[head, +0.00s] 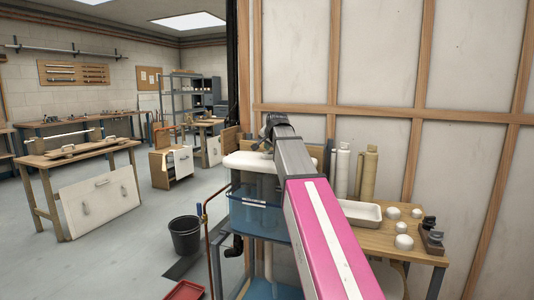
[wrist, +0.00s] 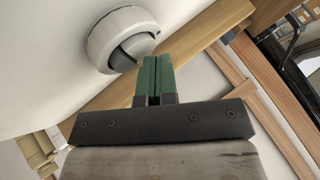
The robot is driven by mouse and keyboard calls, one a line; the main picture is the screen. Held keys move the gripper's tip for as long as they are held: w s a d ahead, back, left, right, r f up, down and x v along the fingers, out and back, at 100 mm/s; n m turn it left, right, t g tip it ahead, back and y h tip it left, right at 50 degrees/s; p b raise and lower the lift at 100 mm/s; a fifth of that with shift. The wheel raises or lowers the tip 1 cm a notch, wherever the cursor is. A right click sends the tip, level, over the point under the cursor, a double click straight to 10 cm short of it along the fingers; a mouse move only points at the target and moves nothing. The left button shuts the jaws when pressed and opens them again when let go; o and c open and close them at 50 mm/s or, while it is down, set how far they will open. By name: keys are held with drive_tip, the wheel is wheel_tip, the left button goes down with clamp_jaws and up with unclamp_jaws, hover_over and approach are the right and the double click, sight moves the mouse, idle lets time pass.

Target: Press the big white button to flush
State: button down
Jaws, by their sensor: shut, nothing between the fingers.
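The big white button (wrist: 98,45) is round, with a grey inner part, and sits on the white cistern lid (wrist: 40,70) in the wrist view. My gripper (wrist: 157,60) has green fingers closed together with nothing between them. The fingertips appear beside the button, to its lower right in the picture; I cannot tell whether they touch it. In the head view the lid (head: 240,161) tops a clear bluish tank (head: 252,208), and my arm reaches across it. The button cannot be made out there, and my gripper is mostly hidden by the arm.
A wooden side table (head: 425,249) at the right holds a white tray (head: 362,213), several white round pieces and two upright cylinders. A panelled wall (head: 385,80) stands close behind. A black bucket (head: 185,237) and a red tray (head: 184,291) are on the floor at the left.

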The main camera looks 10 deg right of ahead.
sight(268, 152)
drive_tip(key=shift+r, duration=3.2)
